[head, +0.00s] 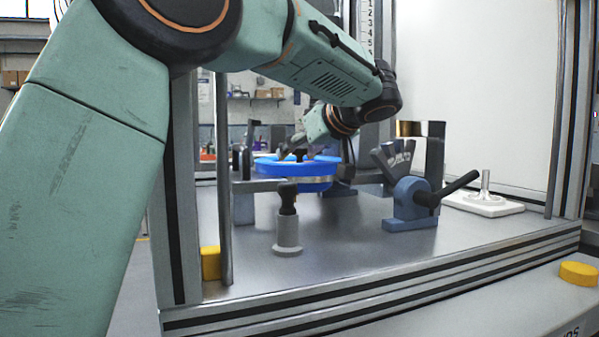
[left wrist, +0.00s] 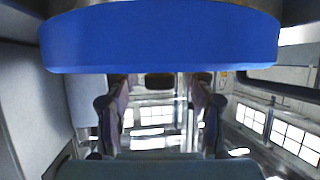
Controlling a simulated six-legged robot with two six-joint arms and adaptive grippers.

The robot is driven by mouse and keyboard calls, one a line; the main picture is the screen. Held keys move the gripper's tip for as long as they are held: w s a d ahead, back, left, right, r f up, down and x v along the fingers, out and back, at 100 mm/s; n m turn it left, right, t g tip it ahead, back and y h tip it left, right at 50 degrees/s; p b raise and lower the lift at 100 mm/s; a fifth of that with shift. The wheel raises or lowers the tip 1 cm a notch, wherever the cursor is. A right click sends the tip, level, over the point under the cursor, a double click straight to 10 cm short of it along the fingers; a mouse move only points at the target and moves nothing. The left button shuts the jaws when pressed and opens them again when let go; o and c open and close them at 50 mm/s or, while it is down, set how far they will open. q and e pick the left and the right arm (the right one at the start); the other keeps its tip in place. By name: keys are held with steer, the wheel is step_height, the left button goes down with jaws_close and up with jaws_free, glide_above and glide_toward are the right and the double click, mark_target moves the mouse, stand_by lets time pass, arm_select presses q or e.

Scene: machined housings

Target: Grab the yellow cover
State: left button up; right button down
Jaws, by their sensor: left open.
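Two yellow things show in the head view, and I cannot tell for sure which is the cover. A round yellow disc (head: 579,273) lies on the pale ledge at the front right. A yellow block-like piece (head: 210,262) stands by the left post, partly hidden. My left gripper (head: 297,153) is at the blue round part in the middle of the station, far from both yellow things. In the left wrist view my left gripper (left wrist: 158,115) is open with nothing yellow between its fingers. My right gripper does not show.
The blue part (head: 318,187) sits on a raised fixture and crosses the top of the left wrist view (left wrist: 160,42). A grey post with a black knob (head: 288,225), a blue lever clamp (head: 408,205) and a white base with a pin (head: 485,204) stand on the metal plate.

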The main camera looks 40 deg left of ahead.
arm_select(q)
steer(key=shift+a, duration=0.1)
jaws_close()
stand_by(0.5)
